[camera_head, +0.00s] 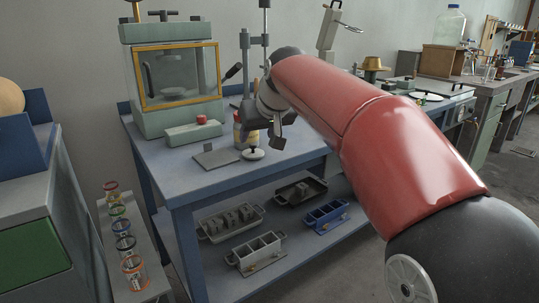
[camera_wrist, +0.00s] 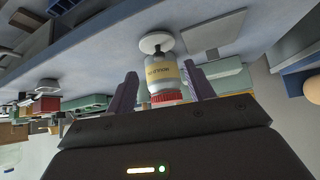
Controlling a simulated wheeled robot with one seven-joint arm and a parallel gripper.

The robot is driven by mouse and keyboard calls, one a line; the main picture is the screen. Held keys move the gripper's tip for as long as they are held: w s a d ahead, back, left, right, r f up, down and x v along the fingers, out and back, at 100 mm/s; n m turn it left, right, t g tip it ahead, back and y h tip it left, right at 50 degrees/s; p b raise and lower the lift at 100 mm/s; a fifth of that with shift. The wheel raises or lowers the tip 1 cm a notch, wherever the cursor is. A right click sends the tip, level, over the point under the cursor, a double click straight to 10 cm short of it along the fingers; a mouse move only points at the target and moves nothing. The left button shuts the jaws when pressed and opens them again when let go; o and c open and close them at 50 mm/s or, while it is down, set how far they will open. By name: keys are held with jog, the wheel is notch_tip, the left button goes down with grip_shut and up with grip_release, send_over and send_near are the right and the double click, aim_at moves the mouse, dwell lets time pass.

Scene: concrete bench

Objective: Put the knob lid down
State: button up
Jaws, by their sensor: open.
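The knob lid (camera_head: 253,154) is a small white disc with a dark knob. It lies on the blue-grey bench top (camera_head: 222,177), near the front edge, and also shows as a white disc in the wrist view (camera_wrist: 153,43). My gripper (camera_wrist: 161,88) is open, with its two dark fingers apart, above and behind the lid. A labelled jar with a red cap (camera_wrist: 162,72) shows between the fingers in the wrist view; I cannot tell whether they touch it. In the head view my arm partly hides the jar and the gripper.
A flat grey plate (camera_head: 216,157) lies left of the lid. A green cabinet with a yellow-framed window (camera_head: 178,75) and a low box with a red button (camera_head: 194,132) stand behind. A metal stand (camera_head: 245,62) rises near my wrist. Trays sit on the lower shelf (camera_head: 278,281).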

aim_at(253, 144)
jog(key=x, duration=0.7)
jog(key=shift+r, duration=0.1)
jog(key=c, duration=0.6)
jog(key=shift+r, duration=0.1)
jog(key=shift+c, duration=0.2)
